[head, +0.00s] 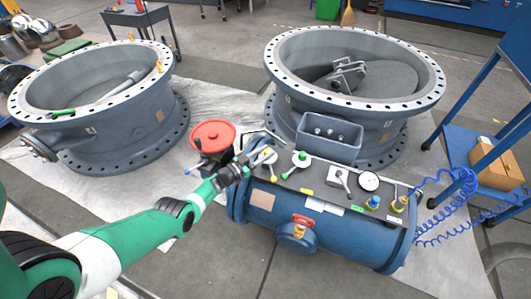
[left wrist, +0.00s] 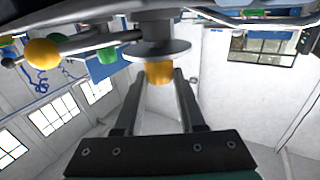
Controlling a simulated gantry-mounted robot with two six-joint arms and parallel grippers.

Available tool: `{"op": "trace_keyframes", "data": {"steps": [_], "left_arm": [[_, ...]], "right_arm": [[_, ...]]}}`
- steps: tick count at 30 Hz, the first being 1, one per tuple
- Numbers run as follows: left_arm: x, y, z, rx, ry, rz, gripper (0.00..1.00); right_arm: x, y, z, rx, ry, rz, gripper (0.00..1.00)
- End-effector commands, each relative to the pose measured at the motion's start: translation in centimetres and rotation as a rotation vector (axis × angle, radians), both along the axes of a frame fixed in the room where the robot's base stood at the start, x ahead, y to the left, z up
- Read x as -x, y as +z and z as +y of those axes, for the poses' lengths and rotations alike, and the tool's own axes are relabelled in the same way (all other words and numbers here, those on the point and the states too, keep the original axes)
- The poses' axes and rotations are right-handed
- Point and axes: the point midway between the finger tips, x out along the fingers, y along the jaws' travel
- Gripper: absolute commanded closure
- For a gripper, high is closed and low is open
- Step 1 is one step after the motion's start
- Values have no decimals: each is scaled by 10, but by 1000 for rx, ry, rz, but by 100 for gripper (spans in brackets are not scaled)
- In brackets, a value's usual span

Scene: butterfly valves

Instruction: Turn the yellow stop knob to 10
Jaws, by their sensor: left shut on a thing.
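The yellow stop knob (head: 270,157) is at the left end of the blue cylinder's top panel, on a white round dial. In the left wrist view the yellow knob (left wrist: 160,73) is between my two fingers, just in front of a grey disc (left wrist: 157,52). My left gripper (head: 255,161) reaches it from the lower left and is shut on it, covering part of it in the head view. The numbers on the dial are too small to read. My right gripper is not in view.
Two large grey valve bodies stand behind. A blue coiled hose (head: 448,190) hangs at the right.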

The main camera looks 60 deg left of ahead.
Motion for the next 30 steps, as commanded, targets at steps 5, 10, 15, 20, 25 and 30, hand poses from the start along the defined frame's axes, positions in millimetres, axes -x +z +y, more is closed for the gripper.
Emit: {"op": "trace_keyframes", "data": {"steps": [5, 10, 15, 20, 25, 30], "left_arm": [[1, 0, 2, 1, -77, -2, 100], [1, 1, 1, 2, -82, -1, 100], [0, 1, 1, 2, -81, -1, 51], [1, 1, 1, 1, -81, -1, 31], [0, 0, 1, 1, -80, 0, 31], [9, 3, 0, 2, -78, 2, 31]], "right_arm": [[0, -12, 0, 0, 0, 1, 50], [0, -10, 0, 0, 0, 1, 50], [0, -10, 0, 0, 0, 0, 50], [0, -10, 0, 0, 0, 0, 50], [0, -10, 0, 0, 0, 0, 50], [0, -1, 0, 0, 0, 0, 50]]}}
